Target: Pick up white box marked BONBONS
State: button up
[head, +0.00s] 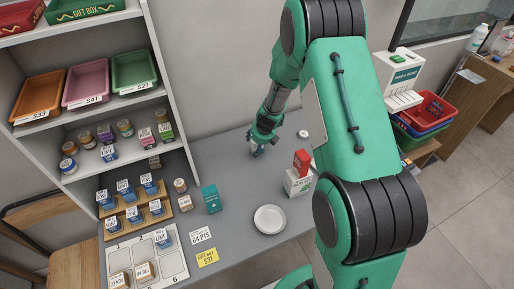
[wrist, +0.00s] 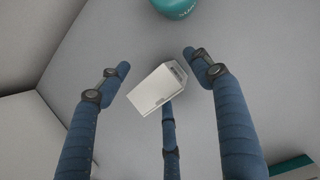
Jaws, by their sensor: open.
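My gripper (head: 257,146) is open above the back part of the grey counter (head: 228,158). In the wrist view its blue fingers (wrist: 157,66) spread around a small white box (wrist: 157,89). The box lies between the fingertips, with a gap to the left and right ones. A third finger shows below it and overlaps or meets its lower edge; I cannot tell if they touch. A dark printed patch is on its right end, too small to read. In the head view my fingers mostly hide this box. No BONBONS lettering is legible in either view.
Right of my gripper stand a white carton (head: 298,184) and a red box (head: 302,162). A white plate (head: 269,219) and a teal box (head: 211,199) are nearer the front. A shelf unit (head: 160,50) rises on the left. A teal round thing (wrist: 178,7) is near the fingers.

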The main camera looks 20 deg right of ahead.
dwell(0.3)
jog(key=c, duration=1.5)
jog(key=shift+c, duration=0.2)
jog(key=shift+r, duration=0.15)
jog(key=shift+r+p, duration=1.2)
jog(key=shift+r, duration=0.4)
jog(key=s+a+r+b, duration=0.1)
jog(key=s+a, duration=0.2)
jog(key=s, duration=1.2)
jog(key=shift+s+r+b, duration=0.25)
jog(key=shift+s+b, duration=0.1)
